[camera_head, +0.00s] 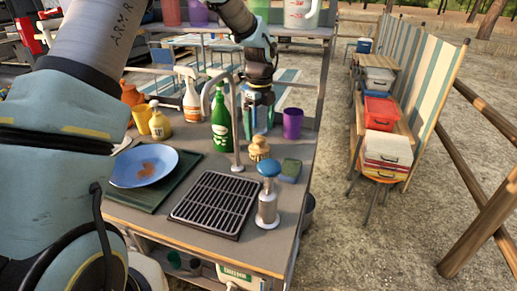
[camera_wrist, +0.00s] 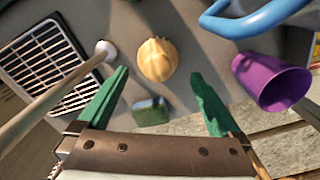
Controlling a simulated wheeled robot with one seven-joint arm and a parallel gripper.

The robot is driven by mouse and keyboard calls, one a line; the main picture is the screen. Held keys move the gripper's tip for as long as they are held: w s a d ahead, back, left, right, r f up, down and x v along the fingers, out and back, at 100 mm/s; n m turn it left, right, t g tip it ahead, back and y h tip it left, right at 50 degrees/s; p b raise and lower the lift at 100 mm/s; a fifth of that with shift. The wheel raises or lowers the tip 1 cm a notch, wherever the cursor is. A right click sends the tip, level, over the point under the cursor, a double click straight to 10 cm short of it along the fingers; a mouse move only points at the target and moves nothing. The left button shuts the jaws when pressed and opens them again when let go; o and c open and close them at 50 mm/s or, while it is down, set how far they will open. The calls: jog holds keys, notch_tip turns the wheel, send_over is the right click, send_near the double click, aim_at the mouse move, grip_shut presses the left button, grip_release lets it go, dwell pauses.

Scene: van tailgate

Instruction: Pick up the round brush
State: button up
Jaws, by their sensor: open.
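The round brush (camera_head: 259,151) is small and tan with a rounded, ridged body, and stands on the counter between the tap post and the sponge. In the wrist view the brush (camera_wrist: 157,60) is seen from above, near the picture's middle. My gripper (camera_head: 258,130) is above and behind the brush in the head view. In the wrist view its two green fingers (camera_wrist: 160,75) are spread wide, one on each side of the brush in the picture. Nothing is between them, and they appear apart from the brush.
The tap post (camera_head: 237,135) stands close left of the brush. A green-and-blue sponge (camera_head: 290,170), a purple cup (camera_head: 293,123) and a green bottle (camera_head: 221,122) are nearby. A black grate (camera_head: 213,204) and a blue-topped pump dispenser (camera_head: 268,200) are in front.

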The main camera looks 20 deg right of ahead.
aim_at(259, 146)
jog(key=shift+s+a+f+p, duration=0.1)
jog(key=shift+f+p, duration=0.6)
jog(key=shift+f, duration=1.2)
jog(key=shift+a+f+p, duration=0.1)
jog(key=shift+f+p, duration=0.6)
jog(key=shift+f, duration=1.15)
jog(key=c, duration=1.2)
jog(key=shift+o, duration=0.2)
jog(key=shift+r, duration=0.15)
notch_tip(259, 146, up, 10)
jog(key=b, duration=0.3)
